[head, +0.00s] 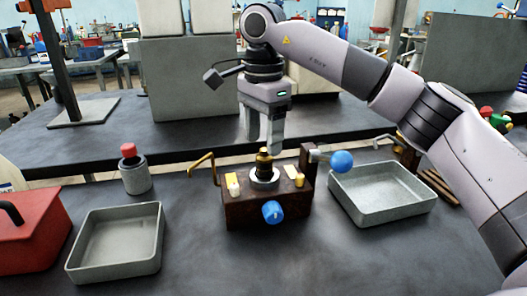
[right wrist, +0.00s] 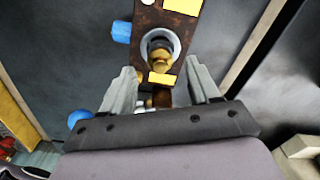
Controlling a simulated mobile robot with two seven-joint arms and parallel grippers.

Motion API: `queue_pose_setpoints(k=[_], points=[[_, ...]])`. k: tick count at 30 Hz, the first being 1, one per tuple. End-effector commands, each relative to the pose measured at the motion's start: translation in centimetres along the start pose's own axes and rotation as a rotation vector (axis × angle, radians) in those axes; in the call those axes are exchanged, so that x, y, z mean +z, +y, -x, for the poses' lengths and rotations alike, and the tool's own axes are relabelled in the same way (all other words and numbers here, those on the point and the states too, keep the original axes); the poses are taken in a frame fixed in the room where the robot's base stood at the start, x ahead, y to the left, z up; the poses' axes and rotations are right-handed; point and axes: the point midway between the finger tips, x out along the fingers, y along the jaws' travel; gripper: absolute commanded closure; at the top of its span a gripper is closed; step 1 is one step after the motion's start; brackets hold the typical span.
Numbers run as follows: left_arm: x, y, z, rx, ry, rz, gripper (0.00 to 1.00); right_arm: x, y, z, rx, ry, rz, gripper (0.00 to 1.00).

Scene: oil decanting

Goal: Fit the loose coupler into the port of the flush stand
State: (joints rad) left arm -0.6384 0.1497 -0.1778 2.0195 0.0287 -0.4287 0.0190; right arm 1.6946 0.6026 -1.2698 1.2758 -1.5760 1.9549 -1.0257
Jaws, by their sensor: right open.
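The flush stand (head: 240,210) is a rusty brown block in the middle of the bench, with a blue knob (head: 272,211) on its front. A pale ring-shaped port (head: 264,177) is on its top. The brass coupler (head: 264,158) stands in the ring, and it also shows there in the right wrist view (right wrist: 161,60). How deep it sits I cannot tell. My right gripper (head: 264,147) is just above the coupler, pointing down. In the right wrist view its fingers (right wrist: 162,88) are apart, with nothing gripped between them. My left gripper is not in view.
A lever with a blue ball (head: 341,161) sticks out right of the stand. A bent brass pipe (head: 201,163) rises at its left. Grey trays lie left (head: 115,268) and right (head: 384,216). A red-topped grey cylinder (head: 135,178) and a red box (head: 32,243) are at left.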

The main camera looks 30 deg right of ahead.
Motion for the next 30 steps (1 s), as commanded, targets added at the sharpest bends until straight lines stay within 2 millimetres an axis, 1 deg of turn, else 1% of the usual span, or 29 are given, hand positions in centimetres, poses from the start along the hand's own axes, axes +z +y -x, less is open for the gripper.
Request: queue_pose_setpoints(k=[1, 3, 6, 9, 12, 15, 20, 30], points=[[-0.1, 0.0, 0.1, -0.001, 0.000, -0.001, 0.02, 0.0, 0.0, 1.5, -0.004, -0.001, -0.001, 0.39], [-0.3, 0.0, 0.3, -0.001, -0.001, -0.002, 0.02, 0.1, 0.0, 3.1, -0.003, 0.000, 0.000, 0.39], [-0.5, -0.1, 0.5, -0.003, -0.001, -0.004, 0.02, 0.0, 0.0, 4.9, -0.002, 0.000, 0.000, 0.39], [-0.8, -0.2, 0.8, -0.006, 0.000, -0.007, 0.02, 0.0, 0.0, 6.1, -0.001, 0.001, 0.000, 0.39], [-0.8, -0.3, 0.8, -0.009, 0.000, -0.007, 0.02, 0.0, 0.0, 6.7, 0.000, 0.001, 0.000, 0.39], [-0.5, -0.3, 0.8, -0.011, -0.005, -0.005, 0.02, 0.0, 0.0, 6.9, 0.000, 0.000, 0.000, 0.39], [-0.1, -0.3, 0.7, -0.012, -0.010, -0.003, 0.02, 0.0, 0.0, 6.9, 0.001, 0.000, 0.001, 0.39], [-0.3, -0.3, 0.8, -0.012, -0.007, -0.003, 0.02, 0.0, 0.0, 6.8, 0.001, 0.000, 0.001, 0.39]])
